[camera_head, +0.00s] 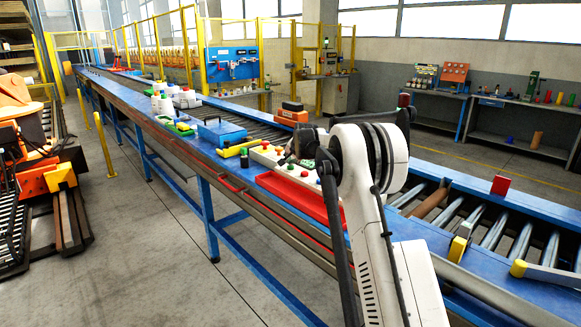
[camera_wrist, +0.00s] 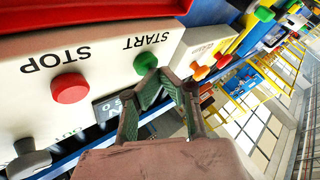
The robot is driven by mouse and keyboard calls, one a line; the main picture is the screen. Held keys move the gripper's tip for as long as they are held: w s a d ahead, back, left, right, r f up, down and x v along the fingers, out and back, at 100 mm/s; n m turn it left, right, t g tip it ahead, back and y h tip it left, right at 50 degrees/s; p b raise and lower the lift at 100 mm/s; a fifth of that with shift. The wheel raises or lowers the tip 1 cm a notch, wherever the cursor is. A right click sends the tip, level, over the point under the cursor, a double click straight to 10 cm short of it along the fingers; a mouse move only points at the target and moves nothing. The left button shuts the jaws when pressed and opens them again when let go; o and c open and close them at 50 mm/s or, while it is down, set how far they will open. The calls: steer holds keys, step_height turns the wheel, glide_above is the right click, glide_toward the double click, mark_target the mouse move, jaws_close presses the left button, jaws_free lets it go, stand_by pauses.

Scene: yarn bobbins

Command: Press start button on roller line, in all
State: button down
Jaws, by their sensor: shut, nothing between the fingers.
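The pale control box (camera_wrist: 105,45) fills the upper left of the wrist view. It carries a red button (camera_wrist: 70,88) by the word STOP and a green button (camera_wrist: 145,63) by the word START, both upside down there. My gripper (camera_wrist: 159,74) is shut and empty, with its fingertips at the lower edge of the green button. I cannot tell whether they touch it. In the head view the control box (camera_head: 268,156) stands on the blue roller line, and my arm hides part of it and most of the gripper.
A red tray (camera_head: 300,196) lies in front of the box. A yellow block (camera_head: 238,148) and a blue case (camera_head: 221,132) stand to its left on the blue line. An orange box (camera_head: 291,115) stands behind. A dark grey knob (camera_wrist: 28,158) is near the STOP button.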

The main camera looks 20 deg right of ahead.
steer(key=shift+r, duration=0.6)
steer(key=shift+r+p, duration=1.2)
steer(key=shift+r, duration=1.3)
